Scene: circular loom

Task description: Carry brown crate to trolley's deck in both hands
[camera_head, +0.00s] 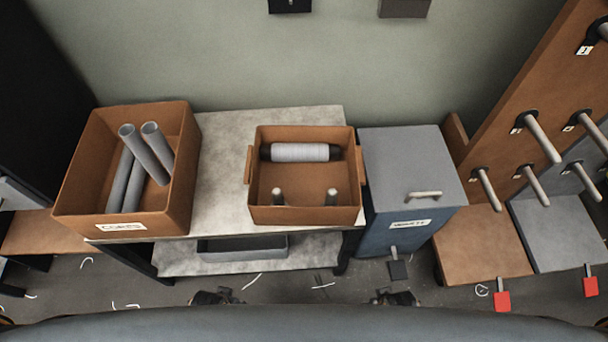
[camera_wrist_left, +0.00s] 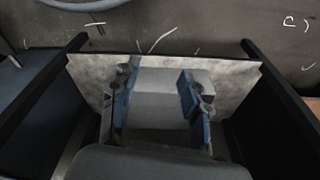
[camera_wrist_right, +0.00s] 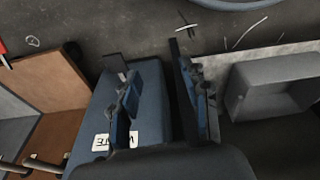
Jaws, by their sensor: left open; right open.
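The brown crate (camera_head: 305,216) stands upright on the right part of a pale-topped bench (camera_head: 222,165). It has a handle on its left side (camera_head: 249,165) and one on its right side (camera_head: 363,167). A whitish spool with dark ends (camera_head: 300,152) lies in it, with two small light-tipped items in front. My left gripper (camera_head: 217,297) is open and empty, below and in front of the bench, left of the crate. My right gripper (camera_head: 395,297) is open and empty, to the crate's front right. Neither touches the crate. I cannot identify a trolley's deck.
A larger brown box with grey tubes (camera_head: 180,200) stands at the bench's left end. A grey tray (camera_head: 242,250) sits on its lower shelf. A blue-grey lidded bin (camera_head: 410,170) stands close on the right. A pegged brown rack (camera_head: 530,110) is farther right. White scraps litter the floor.

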